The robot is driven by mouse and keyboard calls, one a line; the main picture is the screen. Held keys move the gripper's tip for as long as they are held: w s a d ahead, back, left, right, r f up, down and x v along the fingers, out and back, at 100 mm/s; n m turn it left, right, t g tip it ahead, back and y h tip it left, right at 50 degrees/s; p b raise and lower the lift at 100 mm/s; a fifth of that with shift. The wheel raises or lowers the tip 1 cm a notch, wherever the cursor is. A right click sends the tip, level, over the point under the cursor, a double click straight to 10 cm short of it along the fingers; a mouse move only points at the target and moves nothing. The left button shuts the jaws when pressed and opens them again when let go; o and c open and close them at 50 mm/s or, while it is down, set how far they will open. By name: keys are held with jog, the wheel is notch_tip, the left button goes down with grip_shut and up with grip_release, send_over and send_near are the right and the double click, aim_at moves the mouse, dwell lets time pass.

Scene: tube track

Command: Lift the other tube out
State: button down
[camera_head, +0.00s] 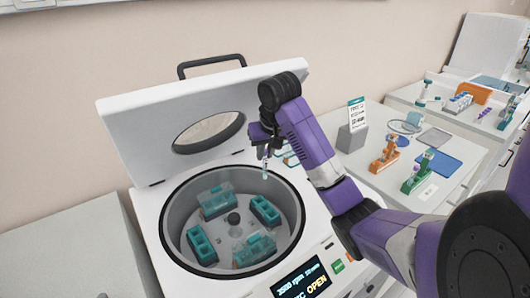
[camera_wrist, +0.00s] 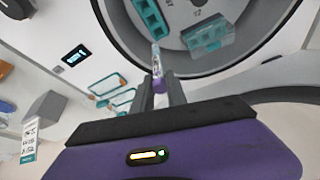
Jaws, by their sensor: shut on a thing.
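A small clear tube (camera_wrist: 157,68) with a purple cap is between my gripper's fingers (camera_wrist: 161,92) in the wrist view. My gripper (camera_head: 266,146) is shut on it. The tube (camera_head: 265,172) hangs roughly upright, tip down, near the right rim of the open centrifuge (camera_head: 167,232) in the head view. Inside the bowl, teal buckets stand around a central hub (camera_head: 233,218): one at the right (camera_head: 265,209), one at the left (camera_head: 201,245), and paler ones at the back (camera_head: 215,200) and front (camera_head: 254,250). I cannot tell whether any bucket holds a tube.
The raised centrifuge lid (camera_head: 150,125) stands behind the bowl. A display (camera_head: 300,282) reads OPEN. Teal-framed racks (camera_wrist: 108,82) are beside the centrifuge. A side table at right holds a grey sign holder (camera_head: 351,138), orange (camera_head: 385,155) and green (camera_head: 417,172) stands, and a blue mat (camera_head: 440,165).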

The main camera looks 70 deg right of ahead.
jog(key=shift+r+p, duration=1.85)
jog(key=shift+p, duration=0.1)
jog(key=shift+f, duration=0.1)
